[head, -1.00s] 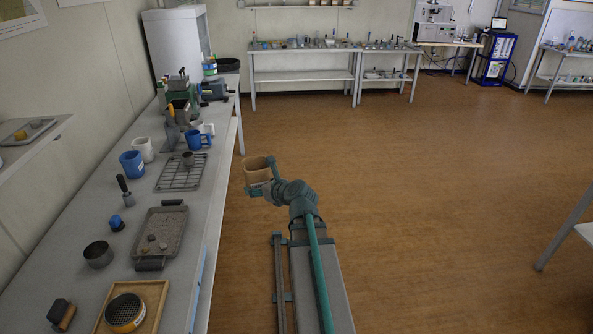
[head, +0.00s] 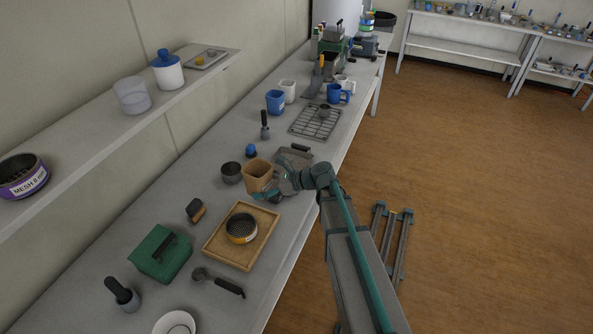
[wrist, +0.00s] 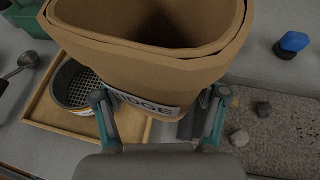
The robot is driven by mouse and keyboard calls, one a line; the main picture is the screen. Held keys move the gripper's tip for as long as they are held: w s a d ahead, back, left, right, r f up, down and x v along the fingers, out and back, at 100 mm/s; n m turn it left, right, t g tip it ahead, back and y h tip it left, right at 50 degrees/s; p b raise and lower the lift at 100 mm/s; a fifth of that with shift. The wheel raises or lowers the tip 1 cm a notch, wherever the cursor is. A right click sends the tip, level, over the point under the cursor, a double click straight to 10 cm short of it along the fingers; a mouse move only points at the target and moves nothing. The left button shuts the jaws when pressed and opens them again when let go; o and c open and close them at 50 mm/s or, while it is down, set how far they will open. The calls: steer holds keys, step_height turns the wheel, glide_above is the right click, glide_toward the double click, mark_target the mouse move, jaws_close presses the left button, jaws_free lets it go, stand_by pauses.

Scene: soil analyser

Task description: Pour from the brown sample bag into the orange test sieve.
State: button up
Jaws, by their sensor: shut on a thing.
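The brown sample bag (head: 258,177) is held in my gripper (head: 272,190), open end up, above the bench. The bag's contents are hidden in shadow. The orange test sieve (head: 241,229), a round sieve with dark mesh and an orange band, sits in a wooden tray (head: 216,248), nearer the camera than the bag. In the wrist view the sieve (wrist: 72,90) shows left of the bag, partly covered by it.
A metal cup (head: 231,172), a blue-capped item (head: 251,151) and a grey tray with stones (wrist: 285,125) are close to the bag. A brush (head: 195,210), green box (head: 160,254) and scoop (head: 217,282) surround the wooden tray. A purple sieve (head: 22,177) stands on the wall shelf.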

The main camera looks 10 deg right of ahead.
steer(key=s+a+n+g+y+b, duration=0.1)
steer(key=a+n+g+b, duration=0.3)
steer(key=a, duration=0.5)
steer(key=s+n+g, duration=0.1)
steer(key=n+g, duration=0.1)
steer(key=n, duration=0.1)
steer(key=shift+s+f+n, duration=0.15)
steer(key=shift+s+n, duration=0.1)
steer(key=shift+n, duration=0.05)
steer(key=shift+b, duration=0.3)
